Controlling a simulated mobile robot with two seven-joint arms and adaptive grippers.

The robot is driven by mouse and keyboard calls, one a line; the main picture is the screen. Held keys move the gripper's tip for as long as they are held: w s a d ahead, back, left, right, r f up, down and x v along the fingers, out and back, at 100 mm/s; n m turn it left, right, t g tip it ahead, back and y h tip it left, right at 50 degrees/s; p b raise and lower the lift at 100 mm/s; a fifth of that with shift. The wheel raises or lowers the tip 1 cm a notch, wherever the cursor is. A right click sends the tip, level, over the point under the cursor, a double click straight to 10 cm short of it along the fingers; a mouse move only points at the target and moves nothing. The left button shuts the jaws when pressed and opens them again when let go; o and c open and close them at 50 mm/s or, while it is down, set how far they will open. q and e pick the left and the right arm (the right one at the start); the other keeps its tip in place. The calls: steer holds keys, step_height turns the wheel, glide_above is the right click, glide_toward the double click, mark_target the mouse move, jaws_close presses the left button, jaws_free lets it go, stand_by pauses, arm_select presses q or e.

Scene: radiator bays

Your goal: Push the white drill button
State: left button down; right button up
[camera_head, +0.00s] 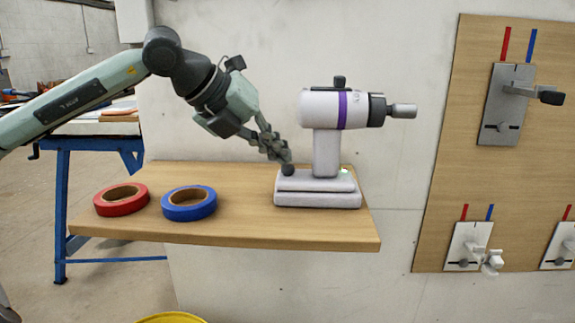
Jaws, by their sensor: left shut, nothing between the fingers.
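A white drill (318,108) with a purple band and a dark chuck stands upright on its pale base (318,199), on a wooden shelf. A dark block (340,82) sits on top of the drill body; I cannot tell if it is the button. My left gripper (286,160) is shut and empty, pointing down and right at the left side of the base, left of the handle. A dark round tip (288,170) at its fingers meets or nearly meets the base; I cannot tell whether it is a fingertip or a knob. My right gripper is not in view.
A red tape roll (121,199) and a blue tape roll (189,203) lie on the left of the shelf (250,228). A wooden board (440,225) with wall fixtures is on the right. The shelf's front middle is clear.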

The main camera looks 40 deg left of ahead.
arm_select(q)
steer(key=shift+f, duration=0.1)
steer(key=shift+f+b, duration=0.4)
steer(key=shift+b, duration=0.1)
stand_by(0.3)
steer(key=shift+r+p, duration=0.4)
steer(key=shift+p, duration=0.05)
step_height(320, 180, up, 6)
steer(key=p, duration=0.6)
